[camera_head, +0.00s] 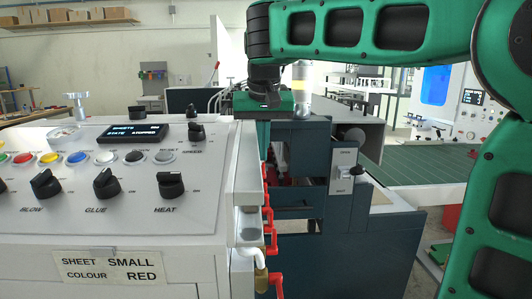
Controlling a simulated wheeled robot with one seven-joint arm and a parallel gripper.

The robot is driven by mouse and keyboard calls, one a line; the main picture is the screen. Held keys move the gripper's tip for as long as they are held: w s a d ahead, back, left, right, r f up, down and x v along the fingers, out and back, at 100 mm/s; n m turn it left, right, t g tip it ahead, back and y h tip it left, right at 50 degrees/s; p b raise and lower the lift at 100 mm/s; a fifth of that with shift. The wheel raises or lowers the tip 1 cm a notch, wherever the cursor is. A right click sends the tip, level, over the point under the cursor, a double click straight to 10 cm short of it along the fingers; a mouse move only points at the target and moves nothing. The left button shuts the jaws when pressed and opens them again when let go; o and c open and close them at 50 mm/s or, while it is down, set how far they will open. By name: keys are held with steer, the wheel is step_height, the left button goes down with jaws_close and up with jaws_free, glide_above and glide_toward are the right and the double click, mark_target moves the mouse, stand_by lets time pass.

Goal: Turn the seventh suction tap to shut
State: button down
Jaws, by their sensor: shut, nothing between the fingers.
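Several red suction taps (268,217) run in a row down the right side of the grey control cabinet, seen nearly end-on. The lowest and nearest red handle (276,284) hangs downward beside a brass fitting and a white pipe. Which tap is the seventh, and how each one is turned, I cannot tell from this angle. My gripper (264,155) points down above the far end of the row, its fingers shut and empty. Its tips show only in part, and I cannot tell whether they touch anything.
The control panel (120,185) with knobs, coloured buttons and a display fills the left. Its sign reads small, red. A green conveyor (425,173) lies behind. A narrow gap holds the taps.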

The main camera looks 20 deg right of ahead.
mark_target(264, 168)
steer(key=shift+w+d+f, duration=0.1)
steer(key=shift+d+f, duration=0.05)
steer(key=shift+f, duration=0.3)
stand_by(0.6)
steer(key=shift+s+r, duration=0.1)
steer(key=shift+s, duration=0.5)
steer(key=shift+s+a+f, duration=0.1)
steer(key=shift+s+a, duration=0.15)
steer(key=shift+s, duration=0.2)
steer(key=shift+s+a+f, duration=0.1)
steer(key=shift+s+a, duration=0.15)
steer(key=shift+s, duration=0.2)
